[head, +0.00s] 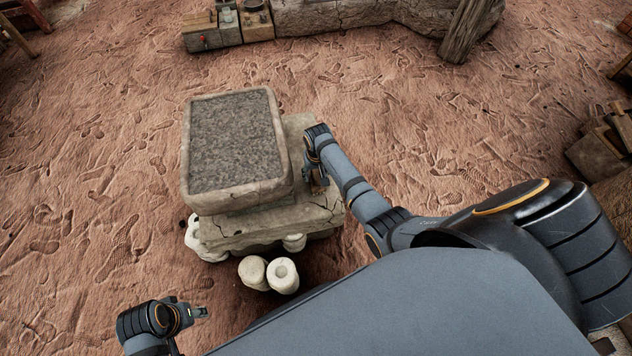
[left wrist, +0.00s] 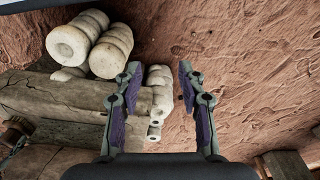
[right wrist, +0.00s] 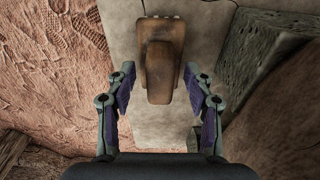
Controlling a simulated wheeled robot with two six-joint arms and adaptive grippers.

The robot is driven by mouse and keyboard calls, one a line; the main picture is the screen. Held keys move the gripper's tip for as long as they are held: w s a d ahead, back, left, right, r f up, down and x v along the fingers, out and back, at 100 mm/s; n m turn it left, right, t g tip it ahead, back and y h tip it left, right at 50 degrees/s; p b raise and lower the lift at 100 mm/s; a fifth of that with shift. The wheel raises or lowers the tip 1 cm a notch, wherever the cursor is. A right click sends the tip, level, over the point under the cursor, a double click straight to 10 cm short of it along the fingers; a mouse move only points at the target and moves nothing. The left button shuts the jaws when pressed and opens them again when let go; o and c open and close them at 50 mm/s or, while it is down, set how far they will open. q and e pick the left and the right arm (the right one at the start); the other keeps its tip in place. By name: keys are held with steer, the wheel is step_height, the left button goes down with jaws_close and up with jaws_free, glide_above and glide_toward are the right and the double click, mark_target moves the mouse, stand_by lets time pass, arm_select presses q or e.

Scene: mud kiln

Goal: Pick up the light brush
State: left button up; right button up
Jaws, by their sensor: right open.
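A brown, worn wooden object (right wrist: 160,65), which looks like the brush, lies on the pale stone slab (right wrist: 125,20) in the right wrist view. My right gripper (right wrist: 160,95) is open, with its fingers apart on either side of the near end of the brush. I cannot tell whether they touch it. In the head view the right gripper (head: 315,182) is over the slab's right side, beside the stone trough, and mostly hides the brush. My left gripper (head: 200,312) is low at the left in the head view. In the left wrist view it (left wrist: 157,95) is open and empty.
A stone trough (head: 288,160) filled with grey material stands on the slab, close to the left of my right gripper. Pale round cylinders (head: 283,275) stand by the slab's front. A low stone wall (head: 330,16) is at the back. The sandy floor around is mostly clear.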

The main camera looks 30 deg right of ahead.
mark_target(316, 172)
steer(key=shift+f, duration=0.2)
arm_select(q)
steer(key=shift+s+r, duration=0.1)
steer(key=shift+r, duration=0.3)
arm_select(e)
steer(key=shift+c, duration=0.3)
jaws_close()
steer(key=shift+w+r, duration=0.1)
steer(key=shift+r, duration=0.1)
step_height(316, 172, up, 10)
steer(key=p, duration=0.4)
steer(key=shift+f, duration=0.25)
arm_select(q)
step_height(316, 172, down, 13)
steer(key=s+a, duration=0.1)
steer(key=a, duration=0.2)
arm_select(e)
steer(key=shift+r, duration=0.1)
